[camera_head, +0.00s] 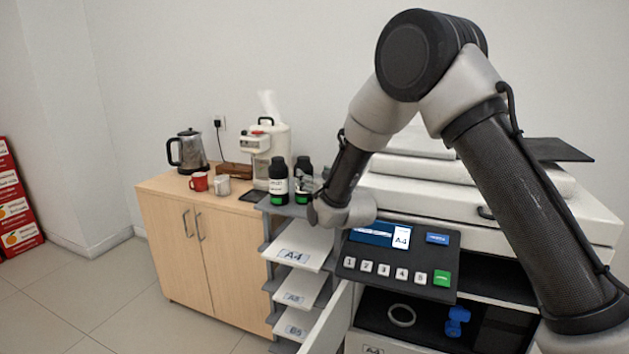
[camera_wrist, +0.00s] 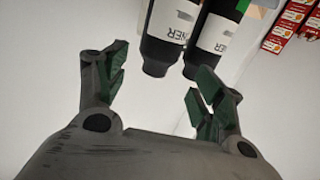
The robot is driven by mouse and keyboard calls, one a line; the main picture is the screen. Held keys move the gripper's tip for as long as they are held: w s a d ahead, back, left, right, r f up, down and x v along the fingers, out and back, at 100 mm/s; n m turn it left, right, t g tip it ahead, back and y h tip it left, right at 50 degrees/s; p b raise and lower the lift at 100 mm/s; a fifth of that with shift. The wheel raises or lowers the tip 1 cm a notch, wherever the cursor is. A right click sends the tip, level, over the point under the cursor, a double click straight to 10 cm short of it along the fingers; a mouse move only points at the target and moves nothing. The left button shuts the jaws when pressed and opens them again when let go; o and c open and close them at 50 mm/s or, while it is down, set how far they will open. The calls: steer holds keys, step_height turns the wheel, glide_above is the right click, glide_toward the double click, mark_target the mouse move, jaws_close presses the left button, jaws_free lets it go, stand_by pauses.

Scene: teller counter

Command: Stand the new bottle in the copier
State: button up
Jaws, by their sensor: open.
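Two black toner bottles with white labels and green bands stand upright side by side on top of the paper rack, the left one (camera_head: 278,182) and the right one (camera_head: 302,170). I cannot tell which is the new one. My gripper (camera_head: 311,187) is beside the right bottle, partly in front of it. In the wrist view, my gripper (camera_wrist: 158,84) is open and empty, and the two bottles (camera_wrist: 166,35) (camera_wrist: 217,42) show beyond its fingers. The copier (camera_head: 590,215) stands at right with an open front bay holding a pale ring (camera_head: 401,315) and a blue part (camera_head: 456,321).
The rack's paper shelves (camera_head: 302,249) sit between the copier and a wooden cabinet (camera_head: 170,240). A kettle (camera_head: 188,152), red mug (camera_head: 199,182) and coffee machine (camera_head: 274,147) stand on the cabinet. The copier's control panel (camera_head: 385,284) overhangs the bay. An open door (camera_head: 330,325) stands at the bay's left.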

mark_target(307, 171)
steer(key=shift+w+a+f, duration=0.25)
steer(key=shift+w+a, duration=0.05)
steer(key=shift+w, duration=0.3)
steer(key=x, duration=0.7)
steer(key=shift+w+d, duration=0.1)
steer(key=shift+d, duration=0.05)
steer(key=c, duration=1.1)
